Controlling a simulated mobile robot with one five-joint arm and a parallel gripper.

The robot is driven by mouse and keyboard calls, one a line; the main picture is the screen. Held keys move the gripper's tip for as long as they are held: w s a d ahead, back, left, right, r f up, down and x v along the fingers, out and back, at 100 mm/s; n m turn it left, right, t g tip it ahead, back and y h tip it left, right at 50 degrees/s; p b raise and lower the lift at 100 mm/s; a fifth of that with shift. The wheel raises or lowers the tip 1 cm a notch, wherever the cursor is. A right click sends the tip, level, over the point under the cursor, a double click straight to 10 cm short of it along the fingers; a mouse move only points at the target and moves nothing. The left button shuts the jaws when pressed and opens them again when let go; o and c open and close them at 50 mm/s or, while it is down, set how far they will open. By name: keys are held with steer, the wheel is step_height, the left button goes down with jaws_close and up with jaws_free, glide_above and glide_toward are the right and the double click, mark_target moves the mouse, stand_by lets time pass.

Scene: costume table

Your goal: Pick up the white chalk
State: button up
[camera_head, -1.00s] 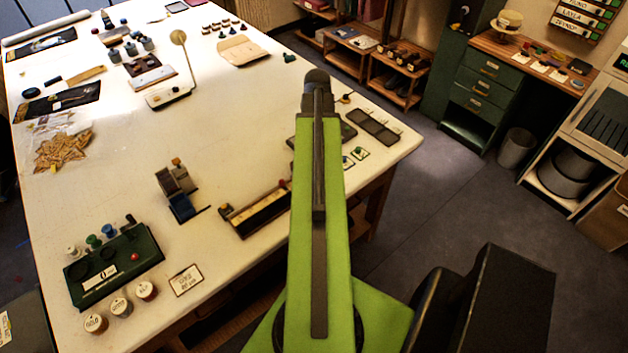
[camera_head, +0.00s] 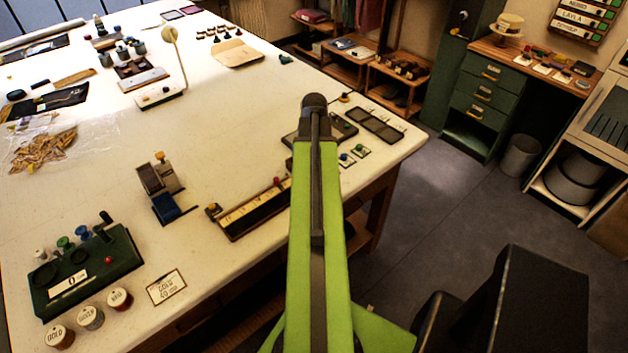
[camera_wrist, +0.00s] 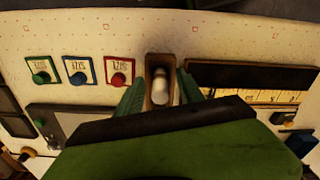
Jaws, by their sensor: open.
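The white chalk (camera_wrist: 160,86) is in the wrist view, standing out pale inside a narrow wooden holder (camera_wrist: 160,60) with a dark interior. My gripper (camera_wrist: 160,82) is open, with one green finger on each side of the holder and the chalk between them. I cannot tell whether the fingers touch the holder. In the head view my green arm hides the chalk and the gripper.
Three cards with green, blue and red knobs (camera_wrist: 80,70) lie left of the holder. A long ruler box (camera_wrist: 250,84) lies close on the right; it also shows in the head view (camera_head: 250,208). The white table (camera_head: 230,130) has clear room behind.

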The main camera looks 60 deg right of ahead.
steer(key=shift+f, duration=0.1)
steer(key=shift+c, duration=0.5)
jaws_close()
steer(key=shift+p, duration=0.35)
